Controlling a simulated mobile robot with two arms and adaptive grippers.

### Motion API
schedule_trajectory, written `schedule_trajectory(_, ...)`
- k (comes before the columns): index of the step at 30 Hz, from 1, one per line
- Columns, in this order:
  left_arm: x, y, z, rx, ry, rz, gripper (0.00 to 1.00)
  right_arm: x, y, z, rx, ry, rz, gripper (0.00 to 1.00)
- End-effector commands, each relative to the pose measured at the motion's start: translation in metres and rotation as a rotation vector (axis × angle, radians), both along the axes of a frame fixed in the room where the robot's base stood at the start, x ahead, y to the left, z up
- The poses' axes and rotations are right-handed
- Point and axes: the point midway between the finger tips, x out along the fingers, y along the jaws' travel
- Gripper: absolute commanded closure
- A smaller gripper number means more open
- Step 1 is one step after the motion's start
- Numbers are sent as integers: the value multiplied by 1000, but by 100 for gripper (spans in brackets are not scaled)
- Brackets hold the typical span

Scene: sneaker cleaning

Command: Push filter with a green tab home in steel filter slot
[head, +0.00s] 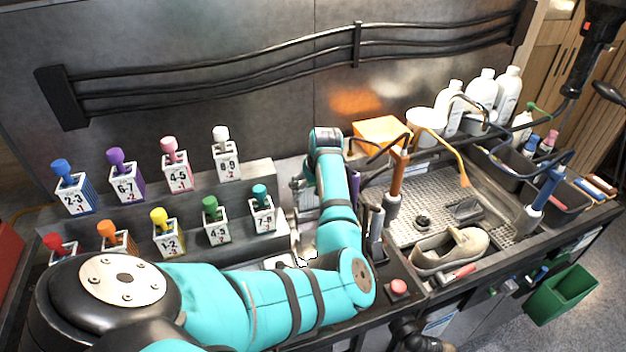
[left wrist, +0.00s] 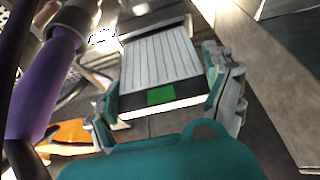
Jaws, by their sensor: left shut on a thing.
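The filter (left wrist: 158,62), with a pale pleated face and a green tab (left wrist: 160,95) at its near edge, lies between the fingers of my left gripper (left wrist: 162,82) in the left wrist view. The gripper is shut on it. A grey steel part (left wrist: 152,22) lies at the filter's far end; I cannot tell whether it is the slot or how deep the filter sits. In the head view my left gripper (head: 304,192) is partly hidden beside my teal arm, which also covers the area below. My right gripper is not in view.
Numbered white holders with coloured knobs, such as the yellow one (head: 167,232), stand on a stepped rack at the left. A shoe (head: 450,250) lies by the perforated sink tray (head: 430,205) at the right. A purple handle (left wrist: 42,85) stands close left of the gripper.

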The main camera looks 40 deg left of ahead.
Motion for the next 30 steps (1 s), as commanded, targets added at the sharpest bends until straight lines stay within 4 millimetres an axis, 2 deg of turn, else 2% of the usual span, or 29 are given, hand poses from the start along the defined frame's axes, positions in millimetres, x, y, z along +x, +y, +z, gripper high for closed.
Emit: schedule_trajectory(30,0,0,-26,0,0,0,44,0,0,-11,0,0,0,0)
